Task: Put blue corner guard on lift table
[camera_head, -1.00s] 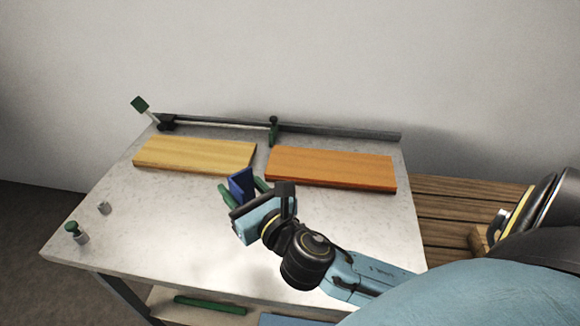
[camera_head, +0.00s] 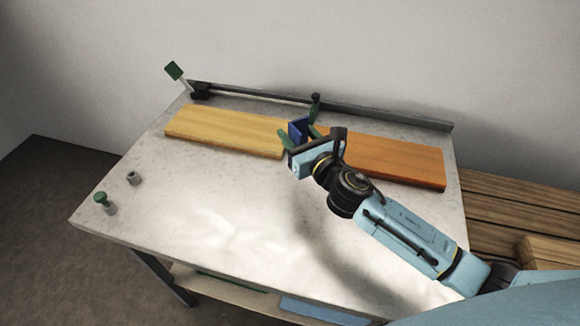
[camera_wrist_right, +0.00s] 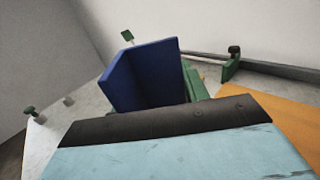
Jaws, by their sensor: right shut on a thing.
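The blue corner guard (camera_head: 299,129) is an L-shaped dark blue piece. My right gripper (camera_head: 300,138) is shut on it and holds it near the gap between the two boards. In the right wrist view the corner guard (camera_wrist_right: 145,76) stands upright beyond the gripper body, with a green finger (camera_wrist_right: 194,82) at its right side. The pale grey table (camera_head: 230,205), apparently the lift table, spreads below the gripper. Whether the guard touches the table is hidden by the gripper. My left gripper is not in view.
A yellow board (camera_head: 225,130) lies left of the gripper and an orange board (camera_head: 400,158) right of it. A green knob (camera_head: 103,200) stands at front left. The front middle is clear.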

